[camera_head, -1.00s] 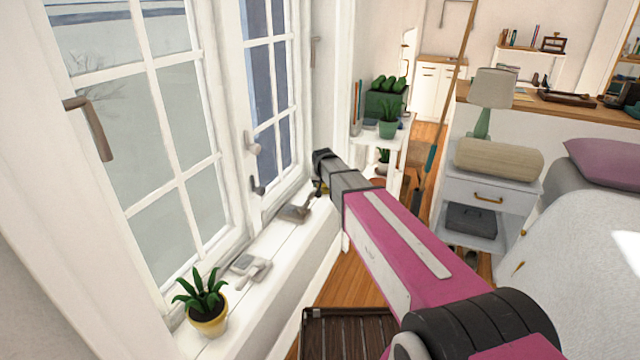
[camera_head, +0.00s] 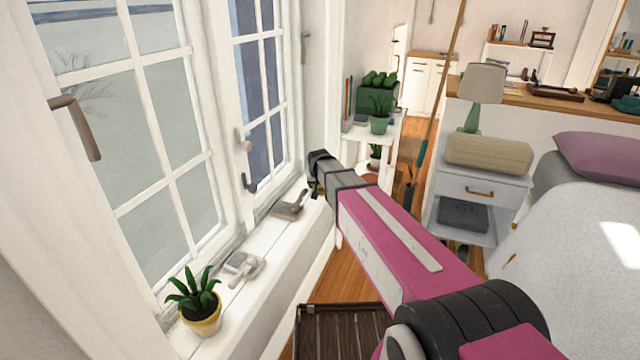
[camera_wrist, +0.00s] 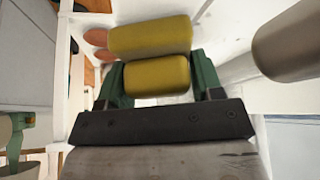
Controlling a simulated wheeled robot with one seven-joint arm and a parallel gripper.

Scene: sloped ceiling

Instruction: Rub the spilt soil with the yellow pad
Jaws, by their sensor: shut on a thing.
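The yellow pad shows in the wrist view as two rounded yellow parts (camera_wrist: 158,76), one nearer between the fingers and one just beyond. My gripper (camera_wrist: 160,80), with green fingers, is shut on it. In the head view my gripper (camera_head: 316,188) is at the far end of the pink arm, above the far part of the white windowsill (camera_head: 262,250). Only a little of it and a speck of yellow show there. I cannot make out any spilt soil in either view; the arm hides part of the scene.
A potted plant (camera_head: 195,302) and grey metal window hardware (camera_head: 242,265) stand on the sill. The window handle (camera_head: 78,127) sticks out at the left. A white plant shelf (camera_head: 385,135) is beyond my gripper. A slatted dark brown item (camera_head: 335,332) is below the sill.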

